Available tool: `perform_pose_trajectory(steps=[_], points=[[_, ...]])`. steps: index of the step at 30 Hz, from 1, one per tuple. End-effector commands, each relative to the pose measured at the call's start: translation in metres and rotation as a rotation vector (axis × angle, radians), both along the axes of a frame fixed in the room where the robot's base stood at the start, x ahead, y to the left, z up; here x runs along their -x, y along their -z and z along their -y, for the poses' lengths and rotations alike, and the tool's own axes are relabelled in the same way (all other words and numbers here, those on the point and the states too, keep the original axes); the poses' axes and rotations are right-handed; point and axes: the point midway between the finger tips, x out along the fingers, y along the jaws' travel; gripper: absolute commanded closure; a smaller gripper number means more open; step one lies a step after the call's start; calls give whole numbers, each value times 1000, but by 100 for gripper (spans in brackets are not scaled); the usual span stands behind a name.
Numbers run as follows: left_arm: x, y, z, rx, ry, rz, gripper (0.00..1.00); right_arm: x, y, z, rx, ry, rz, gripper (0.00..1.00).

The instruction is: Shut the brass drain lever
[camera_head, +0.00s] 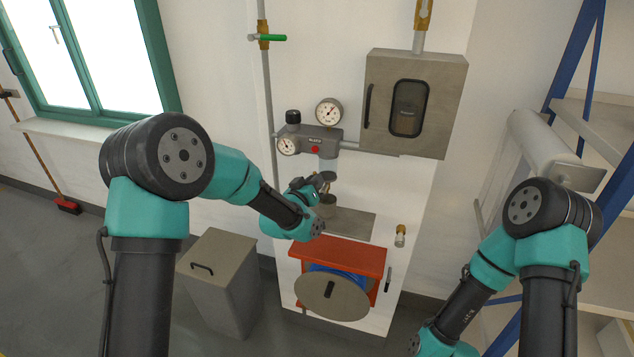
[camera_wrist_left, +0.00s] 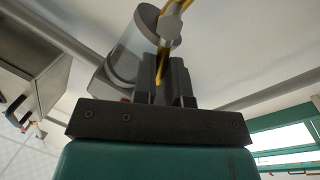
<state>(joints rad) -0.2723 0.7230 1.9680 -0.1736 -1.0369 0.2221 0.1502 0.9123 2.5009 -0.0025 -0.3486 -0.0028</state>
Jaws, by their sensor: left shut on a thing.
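The brass drain lever (camera_wrist_left: 162,64) shows in the left wrist view as a thin yellow-brass strip running from a grey fitting (camera_wrist_left: 170,27) down between my fingers. My left gripper (camera_wrist_left: 167,78) is shut on it. In the head view my left gripper (camera_head: 320,181) is at the underside of the grey regulator unit (camera_head: 325,140) on the wall panel. There the lever is small and largely hidden by the gripper, and its angle is hard to tell. The unit's clear bowl (camera_wrist_left: 128,52) is right beside my fingers in the wrist view. My right gripper is out of view.
Two gauges (camera_head: 329,111) and a grey cabinet (camera_head: 415,100) are on the wall. A green-handled valve (camera_head: 271,37) sits upper left on a pipe. Below are a grey shelf (camera_head: 352,223), an orange hose-reel box (camera_head: 360,258) and a grey bin (camera_head: 222,285).

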Motion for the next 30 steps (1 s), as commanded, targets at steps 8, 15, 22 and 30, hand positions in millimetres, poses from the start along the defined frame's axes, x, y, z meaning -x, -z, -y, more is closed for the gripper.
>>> perform_pose_trajectory(steps=[8, 15, 22, 30], points=[[-2, 8, -9, 250, 0, -61, 100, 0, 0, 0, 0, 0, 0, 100], [-4, 16, -15, 473, -1, -115, 100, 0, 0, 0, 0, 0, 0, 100], [-4, 25, -18, 684, 0, -165, 100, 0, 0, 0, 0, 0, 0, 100], [-5, 35, -20, 907, -1, -218, 100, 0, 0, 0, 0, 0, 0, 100]])
